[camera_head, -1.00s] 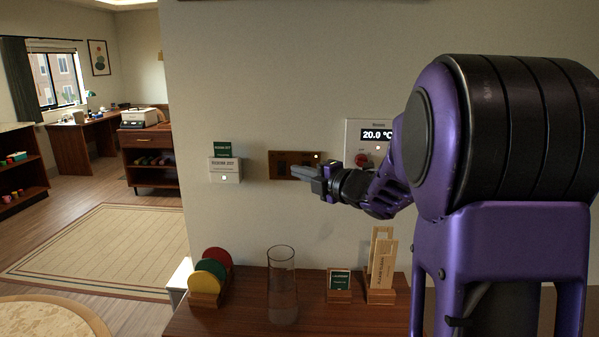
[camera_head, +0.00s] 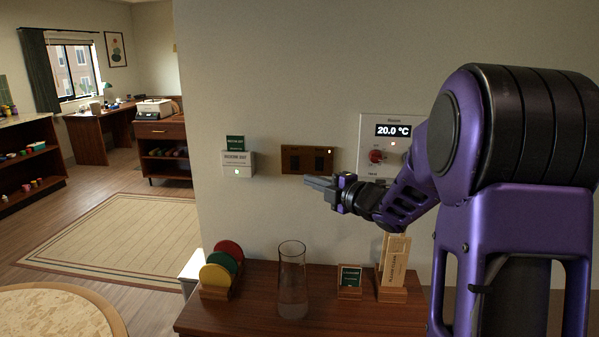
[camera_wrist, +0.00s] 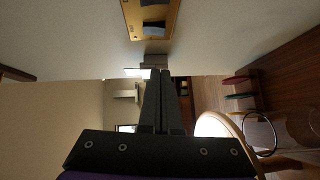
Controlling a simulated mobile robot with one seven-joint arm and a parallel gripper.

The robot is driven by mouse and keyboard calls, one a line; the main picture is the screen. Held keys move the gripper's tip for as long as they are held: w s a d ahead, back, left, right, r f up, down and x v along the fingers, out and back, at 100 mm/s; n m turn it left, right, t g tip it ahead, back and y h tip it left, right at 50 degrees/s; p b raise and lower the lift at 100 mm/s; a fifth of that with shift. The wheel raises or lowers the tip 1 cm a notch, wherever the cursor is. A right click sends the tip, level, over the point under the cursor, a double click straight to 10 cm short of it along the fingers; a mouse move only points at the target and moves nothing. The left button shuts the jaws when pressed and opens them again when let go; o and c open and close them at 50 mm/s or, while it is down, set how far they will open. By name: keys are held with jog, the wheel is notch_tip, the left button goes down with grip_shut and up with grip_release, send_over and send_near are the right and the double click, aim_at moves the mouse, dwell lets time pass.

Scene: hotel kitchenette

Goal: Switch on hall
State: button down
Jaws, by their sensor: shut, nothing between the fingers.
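A brown switch plate (camera_head: 307,160) with two dark rockers is on the wall, and a small light glows at its upper right. No label reading "hall" can be made out on it. The plate also shows at the top of the wrist view (camera_wrist: 133,22), where its two dark rockers are visible. My gripper (camera_head: 308,182) is just below and in front of the plate, pointing left, with its fingers together and empty. In the wrist view the closed fingers (camera_wrist: 160,85) point past the plate along the wall. Whether they touch the wall cannot be told.
A thermostat panel (camera_head: 388,143) reading 20.0 °C is right of the plate. A white key-card box (camera_head: 237,163) with a lit light is left. Below, a wooden counter (camera_head: 255,318) holds a glass vase (camera_head: 292,285), coloured discs (camera_head: 216,275) and card holders (camera_head: 349,281).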

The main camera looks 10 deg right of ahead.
aim_at(291, 169)
jog(key=w, duration=0.3)
jog(key=w+a, duration=0.1)
jog(key=w, duration=0.2)
jog(key=w+f+p, duration=0.1)
jog(key=w, duration=0.2)
jog(key=shift+a, duration=0.3)
jog(key=shift+w, duration=0.1)
jog(key=shift+f+b, duration=0.15)
jog(key=shift+b, duration=0.15)
jog(key=shift+w+d+f+b, duration=0.15)
jog(key=shift+w+f+b, duration=0.1)
jog(key=shift+b, duration=0.75)
jog(key=shift+r, duration=0.35)
jog(key=shift+f, duration=0.1)
